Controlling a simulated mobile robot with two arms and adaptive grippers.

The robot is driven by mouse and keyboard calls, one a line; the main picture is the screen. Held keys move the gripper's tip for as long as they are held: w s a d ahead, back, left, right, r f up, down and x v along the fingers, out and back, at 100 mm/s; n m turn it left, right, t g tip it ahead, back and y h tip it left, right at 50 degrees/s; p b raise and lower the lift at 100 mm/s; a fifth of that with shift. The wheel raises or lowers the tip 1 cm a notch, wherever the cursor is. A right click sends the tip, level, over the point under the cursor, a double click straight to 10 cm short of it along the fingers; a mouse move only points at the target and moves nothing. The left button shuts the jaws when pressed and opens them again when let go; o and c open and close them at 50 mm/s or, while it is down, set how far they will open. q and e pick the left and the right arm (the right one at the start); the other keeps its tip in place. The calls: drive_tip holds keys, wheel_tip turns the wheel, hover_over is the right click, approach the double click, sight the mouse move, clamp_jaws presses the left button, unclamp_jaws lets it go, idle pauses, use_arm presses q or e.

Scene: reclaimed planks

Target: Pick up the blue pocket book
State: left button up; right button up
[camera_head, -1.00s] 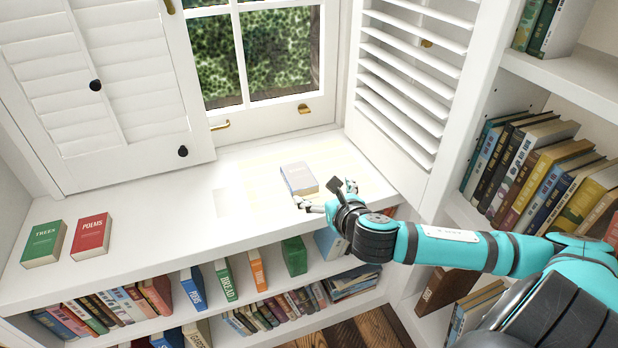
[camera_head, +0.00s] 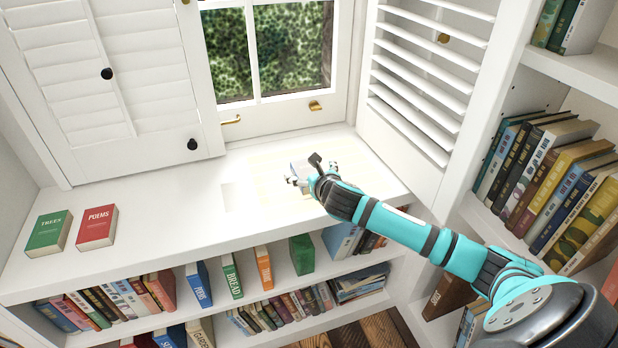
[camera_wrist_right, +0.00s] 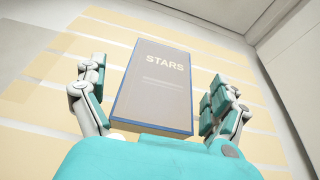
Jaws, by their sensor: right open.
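The blue pocket book (camera_wrist_right: 153,88), titled STARS, lies flat on the white window-seat top. Its cover looks grey-blue with blue edges in the wrist view. In the head view the book (camera_head: 298,167) is partly hidden by my right gripper (camera_head: 306,172). In the wrist view the right gripper (camera_wrist_right: 160,75) is open, with one finger on each side of the book and gaps between fingers and cover. The near end of the book sits close to the palm. My left gripper is not in view.
A green book (camera_head: 52,230) and a red book (camera_head: 97,227) lie at the left of the seat top (camera_head: 190,225). Louvred shutters (camera_head: 415,85) stand close to the right of my gripper. Shelved books (camera_head: 545,185) fill the right bookcase. The middle of the top is clear.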

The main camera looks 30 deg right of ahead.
drive_tip(key=shift+w, duration=0.2)
drive_tip(key=c, duration=1.3)
drive_tip(key=shift+r, duration=0.1)
